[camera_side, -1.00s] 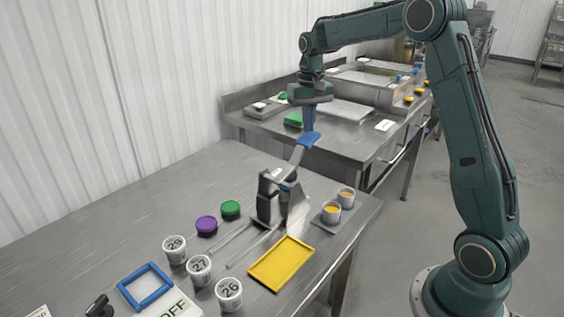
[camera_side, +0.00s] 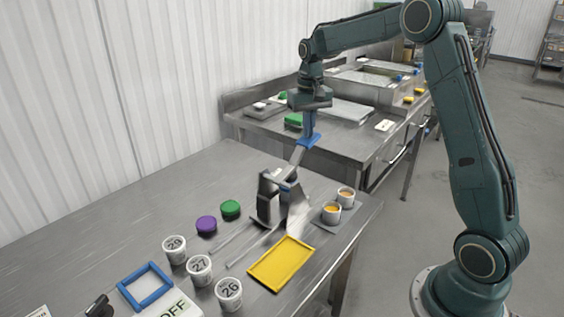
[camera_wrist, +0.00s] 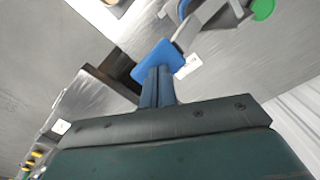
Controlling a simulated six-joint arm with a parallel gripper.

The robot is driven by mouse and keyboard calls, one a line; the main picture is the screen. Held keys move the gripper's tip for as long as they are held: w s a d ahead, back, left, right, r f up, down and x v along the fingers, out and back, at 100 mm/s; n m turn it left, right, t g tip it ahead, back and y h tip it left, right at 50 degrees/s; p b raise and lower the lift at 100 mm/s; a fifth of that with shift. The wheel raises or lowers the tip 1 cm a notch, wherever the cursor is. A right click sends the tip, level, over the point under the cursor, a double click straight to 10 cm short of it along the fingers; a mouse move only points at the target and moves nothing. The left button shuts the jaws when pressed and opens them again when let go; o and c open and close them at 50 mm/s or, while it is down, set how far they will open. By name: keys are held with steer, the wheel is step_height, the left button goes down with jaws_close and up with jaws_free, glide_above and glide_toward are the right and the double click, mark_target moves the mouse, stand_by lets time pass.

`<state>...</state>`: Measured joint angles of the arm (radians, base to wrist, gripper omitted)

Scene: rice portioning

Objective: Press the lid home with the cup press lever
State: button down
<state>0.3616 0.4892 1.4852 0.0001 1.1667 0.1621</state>
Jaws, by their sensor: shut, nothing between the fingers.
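The cup press (camera_side: 267,199) stands on the near steel table, a grey metal frame with a lever (camera_side: 298,158) that slants up to a blue handle (camera_side: 308,140). My gripper (camera_side: 309,132) is shut and points down, its fingertips at the blue handle. In the wrist view the shut fingers (camera_wrist: 157,75) overlap the blue handle (camera_wrist: 160,60); I cannot tell whether they press on it. A cup and lid inside the press are hidden by its frame in the side view. In the wrist view a blue part (camera_wrist: 183,9) shows at the press.
Left of the press are a purple lid (camera_side: 206,225), a green lid (camera_side: 230,208) and numbered white cups (camera_side: 199,268). A yellow tray (camera_side: 281,264) lies in front. Two filled cups (camera_side: 332,212) stand at right. The table's back left is clear.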

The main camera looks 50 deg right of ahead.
mark_target(309, 141)
steer(key=shift+d+f, duration=0.2)
steer(key=shift+f, duration=2)
stand_by(1.4)
steer(key=shift+r, duration=0.2)
steer(key=shift+a+r, duration=0.2)
steer(key=shift+r, duration=2.5)
